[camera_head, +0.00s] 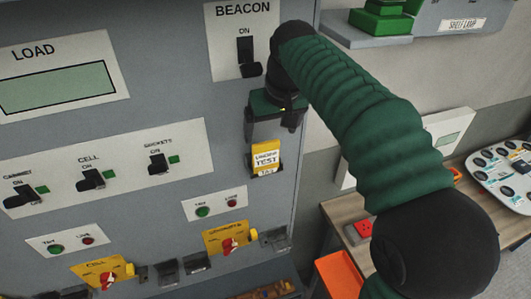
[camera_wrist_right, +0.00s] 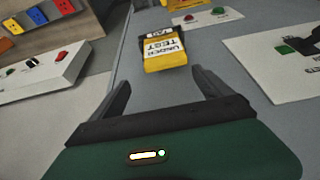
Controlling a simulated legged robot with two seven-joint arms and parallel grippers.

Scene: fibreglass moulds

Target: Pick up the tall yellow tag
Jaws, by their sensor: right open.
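The tall yellow tag (camera_head: 265,158) has a white label reading "UNDER TEST". It sits at a small dark holder on the grey panel, below the BEACON switch. It also shows in the right wrist view (camera_wrist_right: 164,62), upside down. My right gripper (camera_head: 272,138) is just above the tag in the head view. In the right wrist view its two dark fingers (camera_wrist_right: 160,80) are spread apart, with the tag beyond and between their tips. The gap between them is empty. My left gripper is out of view.
The panel carries switches such as the BEACON switch (camera_head: 246,55), a LOAD display (camera_head: 58,90) and yellow plates with red knobs (camera_head: 230,243). A wooden bench (camera_head: 345,213) with an orange bin (camera_head: 338,275) stands right. A shelf (camera_head: 370,40) is upper right.

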